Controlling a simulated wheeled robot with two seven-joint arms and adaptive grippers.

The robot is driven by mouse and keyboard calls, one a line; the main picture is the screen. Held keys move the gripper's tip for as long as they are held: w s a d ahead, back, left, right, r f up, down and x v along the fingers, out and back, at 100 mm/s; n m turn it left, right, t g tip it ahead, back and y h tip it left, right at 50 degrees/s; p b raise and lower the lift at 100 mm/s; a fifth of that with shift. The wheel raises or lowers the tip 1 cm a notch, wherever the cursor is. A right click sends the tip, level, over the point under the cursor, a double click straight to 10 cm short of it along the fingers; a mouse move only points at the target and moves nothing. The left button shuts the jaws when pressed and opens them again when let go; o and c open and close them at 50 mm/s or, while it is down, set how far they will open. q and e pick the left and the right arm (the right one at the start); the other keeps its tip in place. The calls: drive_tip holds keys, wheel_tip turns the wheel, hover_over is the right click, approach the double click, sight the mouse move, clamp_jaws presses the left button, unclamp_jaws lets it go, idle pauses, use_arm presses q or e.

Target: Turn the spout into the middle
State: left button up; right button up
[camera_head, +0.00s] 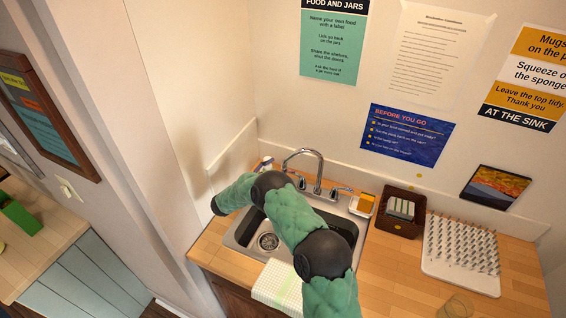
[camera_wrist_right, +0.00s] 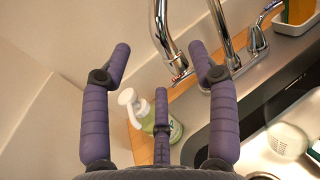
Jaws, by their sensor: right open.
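The chrome tap has a tall arched spout (camera_head: 303,152) at the back edge of the sink. In the head view its arch leans left from its base. In the right wrist view the spout's hanging end (camera_wrist_right: 162,30) shows between my right gripper's fingertips (camera_wrist_right: 160,50); I cannot tell whether they touch it. The right gripper is open, with purple fingers spread. In the head view my right arm reaches over the sink from the lower right, and its fingers are hidden. My left gripper is out of view.
A tap handle (camera_wrist_right: 258,38) is right of the spout. The sink (camera_head: 345,214) lies below my arm. A cloth (camera_head: 277,285) hangs at its front. A drying rack (camera_head: 462,262) stands right.

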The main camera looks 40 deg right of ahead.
sight(283, 164)
drive_tip(key=d, duration=0.5)
drive_tip(key=shift+w+d+p, duration=0.3)
drive_tip(key=shift+d+p, duration=0.05)
clamp_jaws()
